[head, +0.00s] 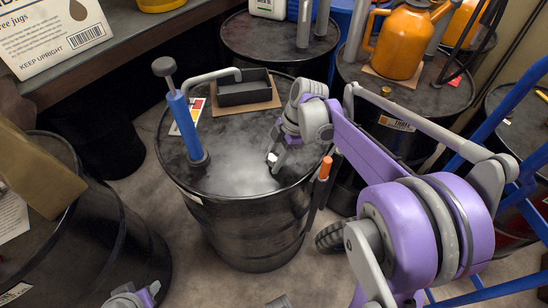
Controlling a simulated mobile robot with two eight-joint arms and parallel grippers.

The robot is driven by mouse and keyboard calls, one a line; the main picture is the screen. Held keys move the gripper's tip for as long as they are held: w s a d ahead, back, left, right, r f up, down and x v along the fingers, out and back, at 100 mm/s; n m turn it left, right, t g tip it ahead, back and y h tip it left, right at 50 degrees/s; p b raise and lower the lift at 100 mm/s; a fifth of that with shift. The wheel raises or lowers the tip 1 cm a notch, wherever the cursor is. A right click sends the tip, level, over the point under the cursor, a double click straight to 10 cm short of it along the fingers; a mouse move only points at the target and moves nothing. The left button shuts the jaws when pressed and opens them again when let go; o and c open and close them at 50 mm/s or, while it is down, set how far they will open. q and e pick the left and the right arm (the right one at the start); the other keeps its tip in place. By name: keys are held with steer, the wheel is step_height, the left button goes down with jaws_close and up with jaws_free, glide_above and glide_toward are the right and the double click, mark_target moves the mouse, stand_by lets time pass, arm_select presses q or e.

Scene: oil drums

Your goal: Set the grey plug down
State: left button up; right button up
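My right gripper (277,160) reaches down from the right over the black oil drum (250,220) in the middle. Its fingers point at the drum's lid, right of the lid's middle. A small light grey piece, which looks like the grey plug (272,157), shows between the fingertips, and the fingers appear closed on it. The fingers hide most of it, and I cannot tell whether it touches the lid. A purple and grey part of my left arm shows at the bottom left edge. I cannot make out its fingers.
On the same lid stand a blue hand pump (183,122) with a grey spout and a dark tray (244,88) on cardboard. An orange-handled tool (325,168) is at the lid's right edge. An orange jug (400,42) stands on the drum behind. The lid's front is clear.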

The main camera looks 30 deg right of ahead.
steer(key=shift+o, duration=1.3)
steer(key=shift+r, duration=0.15)
steer(key=w+p+v, duration=0.1)
steer(key=v, duration=1.1)
steer(key=s+a+f+m+h, duration=0.1)
steer(key=s+a+m, duration=0.1)
steer(key=s+a+f+m+t+h, duration=0.1)
steer(key=s+a+f+m, duration=0.1)
steer(key=s+a+m, duration=0.1)
steer(key=s+a+f+m, duration=0.1)
steer(key=s+a+m, duration=0.1)
steer(key=s, duration=0.1)
steer(key=shift+s+a+f+m+h, duration=0.2)
steer(key=shift+f+m+h, duration=0.1)
steer(key=shift+f+h, duration=0.1)
steer(key=s+a+f+m+t+h, duration=0.1)
steer(key=s+a+f+m+t, duration=0.2)
steer(key=s+f+m, duration=0.4)
steer(key=shift+s+a+f+m+t+h, duration=0.3)
steer(key=shift+s+a+m+h, duration=0.2)
steer(key=shift+m, duration=0.5)
